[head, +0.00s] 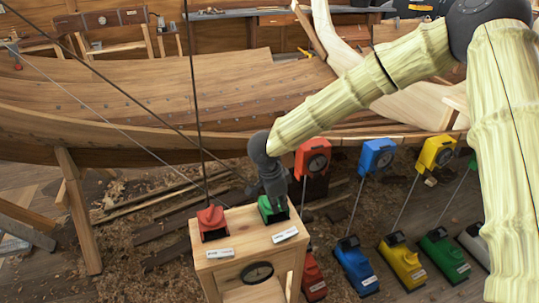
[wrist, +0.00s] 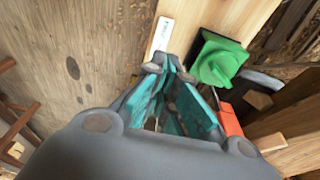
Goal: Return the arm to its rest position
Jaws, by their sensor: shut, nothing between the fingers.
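My arm, in pale yellow-green segments, reaches from the upper right of the head view down to the wooden stand. My gripper (head: 277,197) points down at the stand's right side, in front of or beside a green block (head: 267,212) that it partly covers. In the wrist view my gripper's teal fingers (wrist: 172,85) are shut and hold nothing. The green block (wrist: 217,60) sits just right of the fingertips there, on the wooden top (wrist: 228,18). I cannot tell whether the fingers touch it.
Red (head: 312,158), blue (head: 376,157) and yellow (head: 436,153) units stand close on the right. The plank hull (head: 150,95) lies behind.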

